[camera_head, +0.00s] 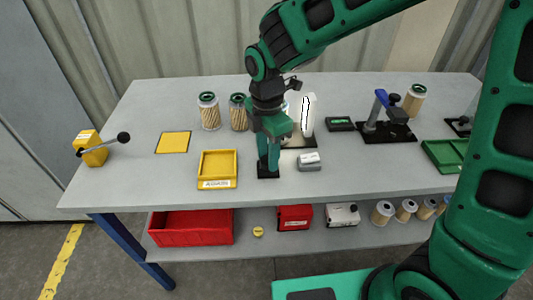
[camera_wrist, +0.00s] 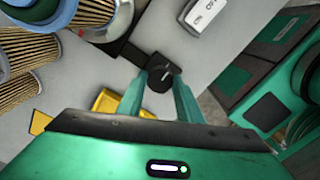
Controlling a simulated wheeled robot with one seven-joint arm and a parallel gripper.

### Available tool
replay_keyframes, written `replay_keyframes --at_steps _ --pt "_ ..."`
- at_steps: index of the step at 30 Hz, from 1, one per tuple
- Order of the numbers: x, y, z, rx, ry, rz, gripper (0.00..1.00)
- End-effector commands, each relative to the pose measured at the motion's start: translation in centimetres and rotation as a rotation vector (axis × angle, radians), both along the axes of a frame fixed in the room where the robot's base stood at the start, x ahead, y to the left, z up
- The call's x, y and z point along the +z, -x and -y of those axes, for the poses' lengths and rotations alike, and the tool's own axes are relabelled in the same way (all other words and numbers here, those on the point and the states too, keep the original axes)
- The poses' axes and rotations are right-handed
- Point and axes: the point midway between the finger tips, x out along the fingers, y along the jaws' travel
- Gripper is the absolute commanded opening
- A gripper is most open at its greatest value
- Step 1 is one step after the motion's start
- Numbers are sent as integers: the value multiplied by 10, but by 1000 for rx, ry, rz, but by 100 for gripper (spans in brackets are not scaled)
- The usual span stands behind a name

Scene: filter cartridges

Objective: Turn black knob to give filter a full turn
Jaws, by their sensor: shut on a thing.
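The black knob (camera_wrist: 160,80) shows in the wrist view between the two fingertips of my gripper (camera_wrist: 161,78), which is shut on it. A pale line marks the knob's top. The knob sits on a black plate, whose front end (camera_head: 268,174) shows below my gripper (camera_head: 268,168) in the head view, where the fingers hide the knob. A pleated filter (camera_wrist: 95,12) stands beyond the knob at the top of the wrist view, cut off by the frame. In the head view my wrist largely hides the filter beside the white upright panel (camera_head: 307,115).
A grey-white block (camera_head: 310,161) stands close right of my gripper. A yellow tray (camera_head: 219,168) is to the left, with loose filters (camera_head: 209,112) behind. A clamp with a blue handle (camera_head: 380,108) stands right. The table's front left is clear.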

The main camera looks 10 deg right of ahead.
Motion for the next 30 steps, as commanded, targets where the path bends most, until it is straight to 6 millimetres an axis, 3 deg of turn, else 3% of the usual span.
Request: replay_keyframes --at_steps 8,9,11,22,30 --pt "2 -6 0 -7 -4 14 10" --pt "2 -6 0 -7 -5 12 42" --pt "2 -5 0 -6 -4 10 51" --pt "6 -2 -1 -2 -3 5 51" --pt "48 -4 -1 -2 -5 8 51"
